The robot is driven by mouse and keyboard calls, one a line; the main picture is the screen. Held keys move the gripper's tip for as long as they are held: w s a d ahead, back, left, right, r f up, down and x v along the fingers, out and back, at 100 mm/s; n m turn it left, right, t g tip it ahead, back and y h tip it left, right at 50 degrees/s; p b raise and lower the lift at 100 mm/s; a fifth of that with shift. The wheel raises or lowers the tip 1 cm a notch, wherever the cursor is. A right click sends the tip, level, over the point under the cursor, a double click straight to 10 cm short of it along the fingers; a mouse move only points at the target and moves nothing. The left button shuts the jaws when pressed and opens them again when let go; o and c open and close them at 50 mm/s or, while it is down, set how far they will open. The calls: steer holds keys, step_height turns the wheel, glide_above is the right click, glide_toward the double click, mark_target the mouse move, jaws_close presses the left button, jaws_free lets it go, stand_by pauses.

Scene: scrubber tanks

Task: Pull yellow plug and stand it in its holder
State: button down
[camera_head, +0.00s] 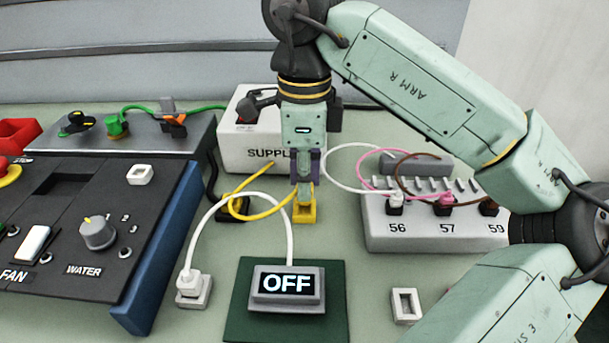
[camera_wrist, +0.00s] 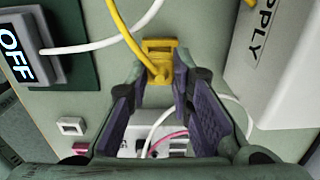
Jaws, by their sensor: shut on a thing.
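My gripper (camera_head: 306,185) points down in front of the white SUPPLY box, with its purple fingers shut on the yellow plug (camera_head: 304,198). In the wrist view the plug (camera_wrist: 160,72) sits between the fingertips, with its yellow cable rising from it. A yellow slotted frame, which looks like the holder (camera_wrist: 159,45), is right at the plug; it also shows under the fingers in the head view (camera_head: 304,214). The plug appears upright at this frame. I cannot tell how deep it sits, and the fingers hide part of it.
The SUPPLY box (camera_head: 250,140) stands close behind my gripper. A black block (camera_head: 233,208) lies left under the yellow cable loop. The OFF display (camera_head: 287,286) is in front, a numbered socket box (camera_head: 430,230) with cables is right, and a white plug (camera_head: 190,283) stands front left.

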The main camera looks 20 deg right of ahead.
steer(key=shift+f, duration=0.1)
stand_by(0.3)
steer(key=shift+f+b, duration=0.9)
steer(key=shift+f, duration=0.05)
steer(key=c, duration=1.3)
jaws_free()
steer(key=shift+c, duration=0.2)
steer(key=shift+o, duration=0.5)
steer(key=o, duration=0.4)
steer(key=shift+r, duration=0.1)
